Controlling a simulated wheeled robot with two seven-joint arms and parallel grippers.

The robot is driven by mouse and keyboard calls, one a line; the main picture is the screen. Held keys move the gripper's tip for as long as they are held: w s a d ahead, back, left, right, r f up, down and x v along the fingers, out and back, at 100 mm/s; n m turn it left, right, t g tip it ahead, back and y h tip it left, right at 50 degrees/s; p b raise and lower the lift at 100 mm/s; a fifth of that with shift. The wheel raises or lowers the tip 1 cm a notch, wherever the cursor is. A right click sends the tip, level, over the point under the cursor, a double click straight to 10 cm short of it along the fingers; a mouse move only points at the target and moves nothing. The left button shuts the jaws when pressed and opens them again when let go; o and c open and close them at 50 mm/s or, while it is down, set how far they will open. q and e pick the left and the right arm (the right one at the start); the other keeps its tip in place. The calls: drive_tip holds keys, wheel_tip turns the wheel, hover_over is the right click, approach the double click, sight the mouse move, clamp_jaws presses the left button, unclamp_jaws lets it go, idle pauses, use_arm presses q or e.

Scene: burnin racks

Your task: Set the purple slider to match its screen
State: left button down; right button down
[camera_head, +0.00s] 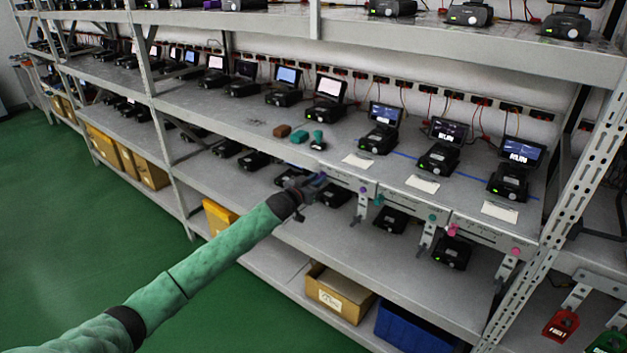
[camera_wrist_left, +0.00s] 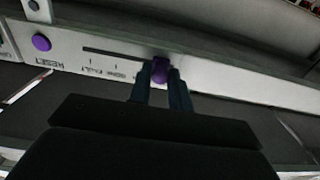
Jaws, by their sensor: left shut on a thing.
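My left gripper (camera_head: 312,184) is at the front edge of the middle shelf, at the left end of a light panel (camera_head: 345,180). In the left wrist view its two fingers (camera_wrist_left: 160,88) are shut on the purple slider (camera_wrist_left: 160,70). The visible slot (camera_wrist_left: 112,54) runs left from the slider, with tick marks and small printed words along it; the fingers hide part of the panel. A round purple button (camera_wrist_left: 41,42) sits at the panel's other end and also shows in the head view (camera_head: 362,190). The screen (camera_head: 384,114) above this panel is lit, its text too small to read.
Neighbouring panels carry a teal button (camera_head: 432,217) and a pink button (camera_head: 515,251). Black devices with screens line the shelf. A white card (camera_head: 357,160) and small brown and green blocks (camera_head: 299,136) lie behind the panel. A metal upright (camera_head: 560,210) stands at the right.

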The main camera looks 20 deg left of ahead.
use_arm(q)
drive_tip(key=shift+s+d, duration=0.2)
drive_tip(key=shift+d, duration=0.4)
drive_tip(key=shift+s+d, duration=0.2)
drive_tip(key=shift+d, duration=0.4)
drive_tip(key=c, duration=1.5)
unclamp_jaws()
drive_tip(key=shift+a, duration=0.1)
drive_tip(key=shift+o, duration=0.9)
